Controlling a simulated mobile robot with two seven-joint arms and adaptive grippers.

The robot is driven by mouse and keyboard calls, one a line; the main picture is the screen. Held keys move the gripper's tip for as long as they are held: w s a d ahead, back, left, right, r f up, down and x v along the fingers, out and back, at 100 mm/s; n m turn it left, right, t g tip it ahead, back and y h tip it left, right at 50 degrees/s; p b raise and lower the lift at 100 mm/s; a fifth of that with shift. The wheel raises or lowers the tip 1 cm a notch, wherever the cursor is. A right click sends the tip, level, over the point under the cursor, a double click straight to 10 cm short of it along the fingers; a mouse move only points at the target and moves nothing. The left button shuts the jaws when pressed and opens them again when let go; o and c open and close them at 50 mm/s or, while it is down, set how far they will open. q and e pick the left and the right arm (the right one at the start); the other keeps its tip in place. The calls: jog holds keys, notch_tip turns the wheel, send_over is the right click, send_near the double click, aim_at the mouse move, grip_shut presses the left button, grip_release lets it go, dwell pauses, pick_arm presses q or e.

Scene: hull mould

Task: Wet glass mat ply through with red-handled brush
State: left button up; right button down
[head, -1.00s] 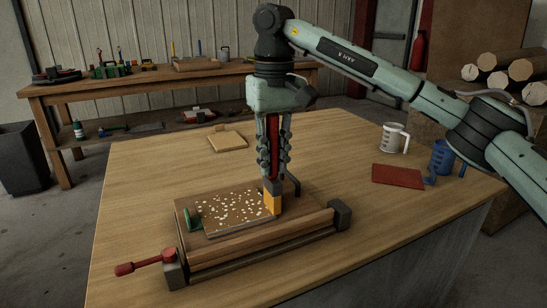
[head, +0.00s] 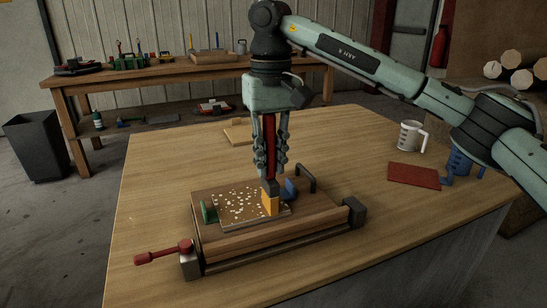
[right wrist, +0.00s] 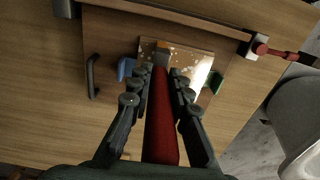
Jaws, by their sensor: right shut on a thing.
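My right gripper (head: 270,168) is shut on the red-handled brush, whose red handle (head: 269,135) stands upright between the fingers. The brush's yellow bristle end (head: 270,205) is down at the right part of the glass mat ply (head: 240,204), seemingly touching it. The mat is flat, brownish with white speckles, and lies on a wooden block (head: 262,224). In the right wrist view the red handle (right wrist: 162,125) runs between the fingers, and the mat (right wrist: 200,62) shows white patches beyond them. A green clamp (head: 208,212) and a blue clamp (head: 289,188) sit at the mat's sides. My left gripper is not in view.
A vise bar with a red handle (head: 163,252) runs along the block's front. The table's left side is bare.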

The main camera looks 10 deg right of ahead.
jog(key=shift+r+p, duration=2)
jog(key=shift+r, duration=1.5)
